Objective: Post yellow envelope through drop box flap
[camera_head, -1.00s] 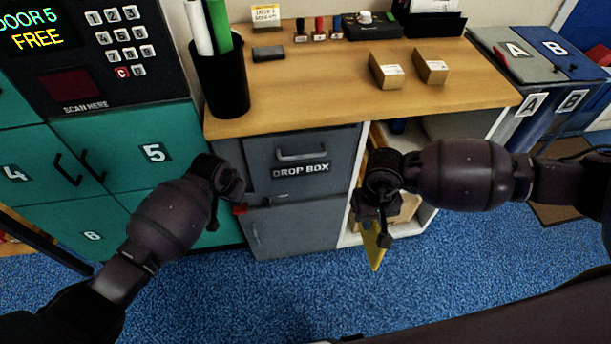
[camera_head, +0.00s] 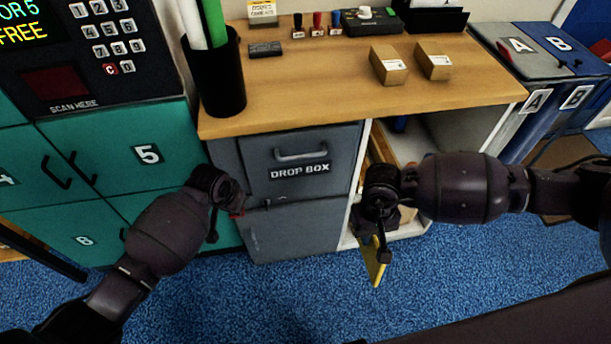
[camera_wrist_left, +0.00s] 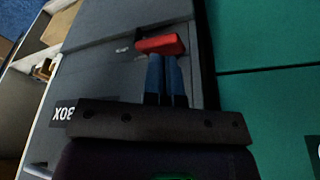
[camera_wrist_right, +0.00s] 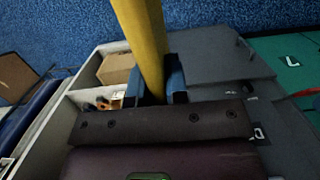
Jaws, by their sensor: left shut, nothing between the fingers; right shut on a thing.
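The grey drop box (camera_head: 300,190) is built under the wooden counter. Its upper flap has a bar handle (camera_head: 301,155) above the "DROP BOX" label and looks closed. My right gripper (camera_head: 382,235) is shut on the yellow envelope (camera_head: 375,272), right of the box. The envelope hangs down, seen nearly edge-on; it also shows between the fingers in the right wrist view (camera_wrist_right: 143,40).
Open white shelves (camera_head: 415,150) stand right of the drop box. Teal lockers (camera_head: 115,150) with a keypad stand to the left. Two small cartons (camera_head: 388,65), stamps and a black pen cup (camera_head: 219,80) are on the counter (camera_head: 310,95). Blue carpet lies clear in front.

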